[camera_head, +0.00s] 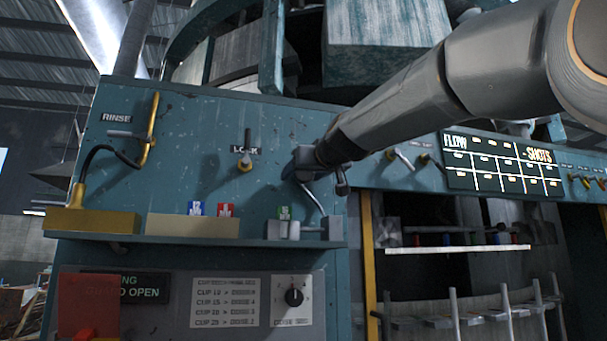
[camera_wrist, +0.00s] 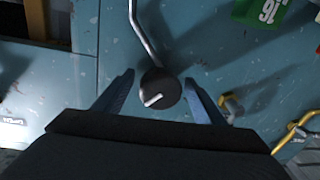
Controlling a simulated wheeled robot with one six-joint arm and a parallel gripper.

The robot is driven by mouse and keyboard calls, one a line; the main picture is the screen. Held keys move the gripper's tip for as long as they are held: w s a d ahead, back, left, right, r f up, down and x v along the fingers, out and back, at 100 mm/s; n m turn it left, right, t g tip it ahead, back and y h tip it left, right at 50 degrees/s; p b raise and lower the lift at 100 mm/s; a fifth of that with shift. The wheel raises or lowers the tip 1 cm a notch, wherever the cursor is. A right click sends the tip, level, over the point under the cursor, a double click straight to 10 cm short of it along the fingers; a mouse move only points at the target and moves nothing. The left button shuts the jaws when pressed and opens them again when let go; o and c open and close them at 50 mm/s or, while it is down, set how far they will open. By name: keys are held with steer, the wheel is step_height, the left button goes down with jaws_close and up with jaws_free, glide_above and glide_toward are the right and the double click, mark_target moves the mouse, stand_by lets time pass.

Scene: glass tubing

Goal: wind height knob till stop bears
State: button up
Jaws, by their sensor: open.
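My gripper (camera_head: 318,178) is up against the blue machine panel. In the wrist view my gripper (camera_wrist: 160,78) is open, with one blue finger on each side of a dark round knob (camera_wrist: 162,94). A gap shows between each finger and the knob. A pale bent mark sits on the knob's face. I take this as the height knob; no label for it shows. A bent metal rod (camera_wrist: 143,32) runs from beside the knob; in the head view the rod (camera_head: 312,201) reaches down toward a small metal block (camera_head: 322,229). The knob is hidden in the head view. I cannot tell which part is the stop.
A shelf (camera_head: 190,241) below carries a green tag (camera_head: 284,213), blue and red tags and a brass block (camera_head: 92,222). The LOCK lever (camera_head: 245,164) and the yellow RINSE pipe (camera_head: 150,130) stick out to the left. A display board (camera_head: 503,166) hangs right.

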steer(key=c, duration=1)
steer(key=m, duration=0.3)
steer(key=shift+m+b, duration=0.35)
steer(key=shift+m, duration=0.05)
steer(key=shift+a+m+t, duration=0.1)
steer(key=shift+m+t, duration=0.2)
steer(key=shift+m, duration=1.8)
steer(key=o, duration=1)
steer(key=shift+s, duration=0.1)
